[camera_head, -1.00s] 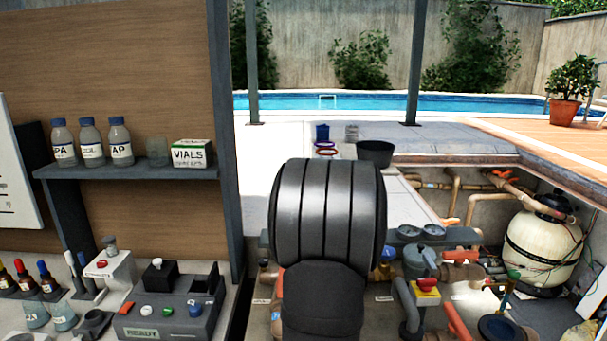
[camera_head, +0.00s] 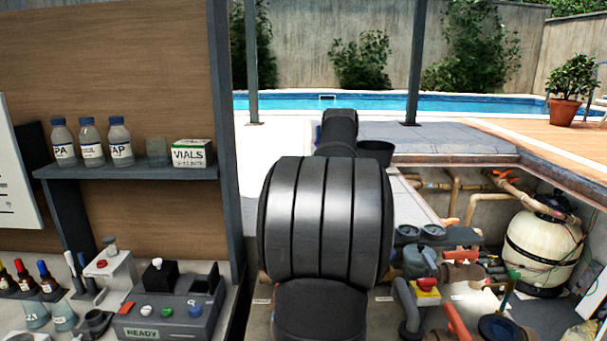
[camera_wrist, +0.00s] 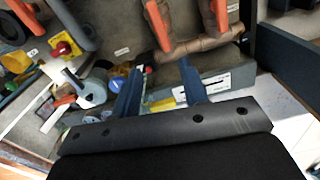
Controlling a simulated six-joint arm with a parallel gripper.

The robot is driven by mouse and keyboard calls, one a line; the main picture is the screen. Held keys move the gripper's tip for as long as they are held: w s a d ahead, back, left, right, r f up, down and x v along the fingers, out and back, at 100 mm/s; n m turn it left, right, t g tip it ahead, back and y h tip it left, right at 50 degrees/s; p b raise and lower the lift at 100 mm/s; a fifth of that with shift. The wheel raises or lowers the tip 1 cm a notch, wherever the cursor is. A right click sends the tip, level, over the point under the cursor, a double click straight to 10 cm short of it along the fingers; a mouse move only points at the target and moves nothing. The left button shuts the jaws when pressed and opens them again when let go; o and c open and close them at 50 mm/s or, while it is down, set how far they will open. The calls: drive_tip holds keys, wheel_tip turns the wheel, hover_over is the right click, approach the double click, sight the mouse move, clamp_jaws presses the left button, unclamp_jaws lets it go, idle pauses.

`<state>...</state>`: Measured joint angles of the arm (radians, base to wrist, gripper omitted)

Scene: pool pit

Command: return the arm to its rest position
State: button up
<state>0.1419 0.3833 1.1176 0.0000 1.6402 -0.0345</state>
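My arm stands upright in the middle of the head view, and its upper link now points away toward the pool. My gripper is hidden behind the arm in that view. In the wrist view my gripper (camera_wrist: 160,68) shows its two blue-grey fingers spread apart, with nothing seen held between them. Beyond the fingers lie pipes and a pale strip with yellow on it; they look to be below and apart from the fingers.
A test unit (camera_head: 168,312) and a shelf (camera_head: 130,171) with bottles and a vials box (camera_head: 192,153) stand left. The pit at right holds pipes, a red-and-yellow valve (camera_head: 427,289) and a cream filter tank (camera_head: 541,244).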

wheel_tip(320, 180, down, 15)
drive_tip(key=m, duration=0.7)
drive_tip(key=shift+w+f+m, duration=0.1)
drive_tip(key=shift+f+m, duration=0.05)
drive_tip(key=shift+m, duration=0.15)
drive_tip(key=shift+s+f+m, duration=0.2)
drive_tip(key=shift+f+m, duration=0.1)
drive_tip(key=shift+f, duration=0.45)
drive_tip(key=o, duration=1.2)
drive_tip(key=shift+d, duration=0.15)
drive_tip(key=shift+o, duration=0.6)
drive_tip(key=d+r+m+g+h, duration=0.3)
drive_tip(key=d+r+m, duration=0.3)
drive_tip(key=d+r, duration=0.6)
wheel_tip(320, 180, up, 4)
drive_tip(key=shift+s+d+r, duration=0.1)
drive_tip(key=shift+s+d, duration=0.1)
drive_tip(key=shift+d, duration=0.2)
drive_tip(key=w+d+r+m+y, duration=0.1)
drive_tip(key=d+r+m, duration=0.15)
drive_tip(key=d, duration=0.35)
drive_tip(key=x, duration=0.9)
drive_tip(key=shift+s+d, duration=0.2)
drive_tip(key=shift+d, duration=0.1)
drive_tip(key=shift+r, duration=0.1)
